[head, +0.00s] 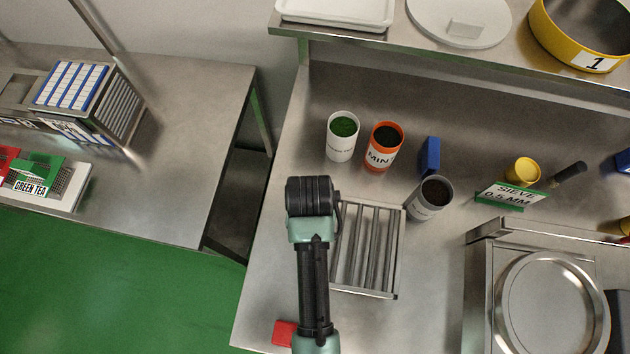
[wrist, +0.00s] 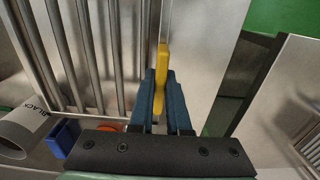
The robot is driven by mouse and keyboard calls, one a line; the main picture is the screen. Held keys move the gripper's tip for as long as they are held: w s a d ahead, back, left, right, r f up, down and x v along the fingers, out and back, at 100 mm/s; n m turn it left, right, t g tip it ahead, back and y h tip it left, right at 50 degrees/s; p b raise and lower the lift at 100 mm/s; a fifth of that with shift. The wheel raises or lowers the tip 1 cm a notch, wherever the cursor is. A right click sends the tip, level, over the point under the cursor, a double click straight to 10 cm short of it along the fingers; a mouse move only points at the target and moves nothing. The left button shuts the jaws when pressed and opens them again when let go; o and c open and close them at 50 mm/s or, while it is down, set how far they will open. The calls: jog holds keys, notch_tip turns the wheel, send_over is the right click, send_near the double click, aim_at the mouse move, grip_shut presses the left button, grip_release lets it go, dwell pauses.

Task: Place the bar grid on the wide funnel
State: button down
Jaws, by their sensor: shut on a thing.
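The bar grid (head: 368,250) is a steel frame with several parallel bars. In the head view it lies flat just right of my arm. In the wrist view its bars (wrist: 82,50) fill the upper left. My gripper (wrist: 161,82) is shut on a yellow grip tab (wrist: 162,60) at the grid's edge. Whether the grid touches the bench or hangs slightly above it, I cannot tell. My arm hides the fingers in the head view. A round, shallow steel dish (head: 552,300) sits in a steel housing at the right; I cannot tell whether it is the wide funnel.
Behind the grid stand a white cup with green contents (head: 341,150), an orange MINT cup (head: 380,160), a blue block (head: 429,157) and a tilted grey cup (head: 422,207). A sieve sign (head: 512,196) stands farther right. A red block (head: 285,333) lies near the front edge.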

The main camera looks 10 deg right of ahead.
jog(key=shift+w+f, duration=0.1)
jog(key=shift+f, duration=2.6)
jog(key=shift+f, duration=0.1)
jog(key=c, duration=0.9)
grip_release()
